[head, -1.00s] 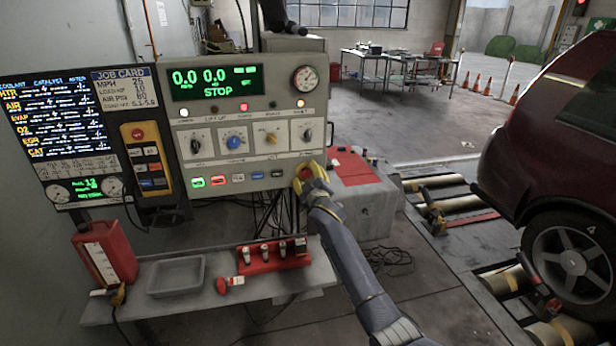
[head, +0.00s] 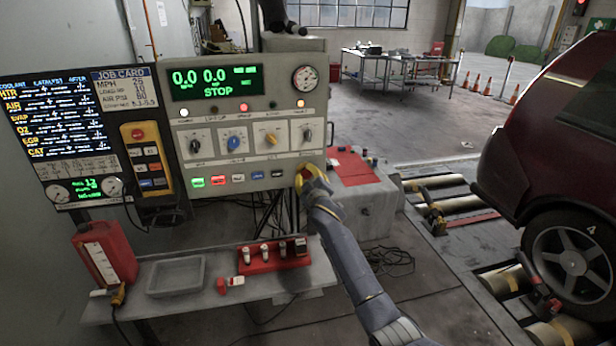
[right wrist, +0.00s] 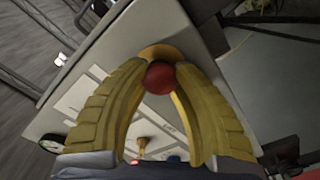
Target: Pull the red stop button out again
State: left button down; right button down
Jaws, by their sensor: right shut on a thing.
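The red stop button (right wrist: 159,77) shows in the right wrist view as a round red knob on a yellow base (right wrist: 160,52). It sits at the lower right corner of the grey control panel (head: 288,150). My right gripper (head: 309,178) is at that corner, its yellow fingers shut on the button from both sides. In the head view the fingers hide most of the button. How far the button stands out is hard to tell. My left gripper is not in view.
A yellow pendant (head: 146,160) with its own red button hangs left of the panel. Below is a shelf (head: 210,290) with a grey tray (head: 177,274) and a red holder (head: 270,257). A red car (head: 560,150) stands at right on rollers.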

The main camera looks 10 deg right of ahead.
jog(key=shift+s, duration=0.35)
jog(key=c, duration=1.1)
grip_release()
jog(key=shift+o, duration=0.2)
